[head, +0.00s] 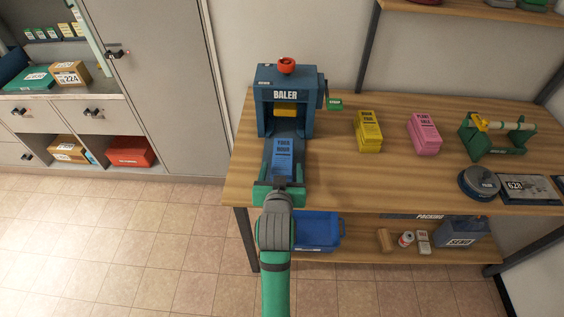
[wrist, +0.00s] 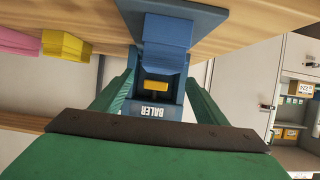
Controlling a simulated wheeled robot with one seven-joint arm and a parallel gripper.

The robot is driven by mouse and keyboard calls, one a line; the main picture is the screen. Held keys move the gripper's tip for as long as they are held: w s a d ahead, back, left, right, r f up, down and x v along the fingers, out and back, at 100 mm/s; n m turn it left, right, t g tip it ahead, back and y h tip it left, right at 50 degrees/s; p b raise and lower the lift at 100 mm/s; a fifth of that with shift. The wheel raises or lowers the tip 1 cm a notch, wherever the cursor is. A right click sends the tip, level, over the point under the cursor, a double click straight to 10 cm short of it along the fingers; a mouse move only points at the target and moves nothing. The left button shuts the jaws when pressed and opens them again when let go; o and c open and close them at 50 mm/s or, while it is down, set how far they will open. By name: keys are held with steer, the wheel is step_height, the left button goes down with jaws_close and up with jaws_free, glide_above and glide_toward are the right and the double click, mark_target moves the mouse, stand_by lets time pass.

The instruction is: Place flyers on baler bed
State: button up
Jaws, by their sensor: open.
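The blue baler (head: 286,97) stands at the left end of the wooden table, and its bed extends toward me. A blue flyer stack (head: 283,150) lies on the bed; the stack also shows in the wrist view (wrist: 167,32). A yellow flyer stack (head: 368,132) and a pink flyer stack (head: 425,134) sit on the table to the right of the baler. My green gripper (head: 280,186) is open at the front end of the bed, just in front of the blue stack. In the wrist view, its fingers (wrist: 160,85) stand apart with the baler (wrist: 155,105) visible between them.
A green tape dispenser (head: 493,137), a round dark device (head: 479,184) and a scale reading 628 (head: 528,187) stand at the right. A blue bin (head: 318,231) is on the lower shelf. The tabletop between baler and yellow stack is mostly clear.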

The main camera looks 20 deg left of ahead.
steer(key=s+d+f+m+t+h, duration=0.1)
steer(key=s+d+f, duration=0.4)
steer(key=s, duration=0.4)
steer(key=s+d+f+m+h, duration=0.1)
steer(key=s+d+f, duration=0.45)
steer(key=s, duration=0.25)
steer(key=s+d+h, duration=0.1)
steer(key=s+d, duration=0.2)
steer(key=s, duration=0.7)
steer(key=s+d+r+m+t, duration=0.1)
steer(key=s+d, duration=0.3)
steer(key=s, duration=0.6)
steer(key=shift+s+h, duration=0.4)
